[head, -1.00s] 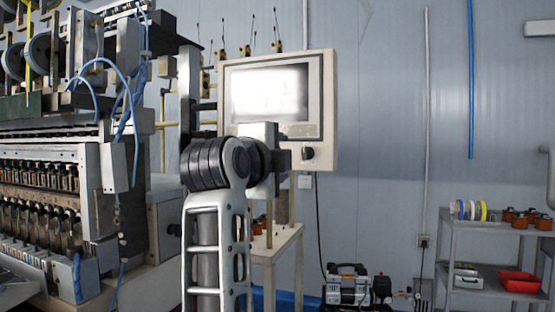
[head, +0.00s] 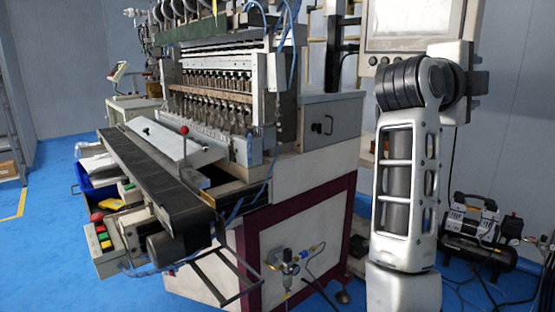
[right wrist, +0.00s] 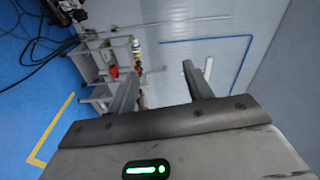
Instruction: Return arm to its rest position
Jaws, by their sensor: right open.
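My right arm stands raised at the right of the head view, with its grey and black links in front of the control screen. Its gripper is outside the head view. In the right wrist view my right gripper (right wrist: 160,82) shows two dark fingers spread apart with nothing between them. It points toward the grey wall and the shelf. My left gripper is in neither view.
The coil winder (head: 215,95) fills the left and middle, with a black conveyor belt (head: 140,170) jutting forward. A control screen (head: 412,25) and a compressor (head: 478,225) are at the right. A shelf (right wrist: 90,65) shows in the right wrist view. Blue floor is clear at left.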

